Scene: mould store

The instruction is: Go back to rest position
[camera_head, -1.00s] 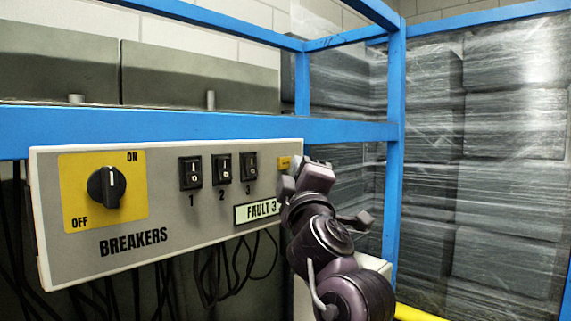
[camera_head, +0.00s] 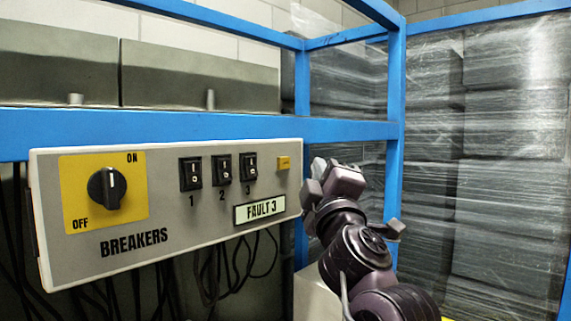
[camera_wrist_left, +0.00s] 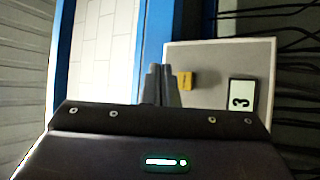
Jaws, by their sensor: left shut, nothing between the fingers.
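My left gripper (camera_head: 312,188) is off the right end of the breaker panel (camera_head: 130,262), apart from it. In the left wrist view the gripper's fingers (camera_wrist_left: 160,72) are together with nothing between them, and the panel's corner (camera_wrist_left: 215,58) shows beyond them. The yellow button also shows in the left wrist view (camera_wrist_left: 186,81), beside the fingertips. My right gripper is not in view.
A blue frame (camera_head: 396,120) runs above and to the right of the panel. Wrapped grey stacks (camera_head: 510,180) stand at the right. Black cables (camera_head: 235,262) hang below the panel. Grey metal blocks (camera_head: 200,75) sit behind the upper rail.

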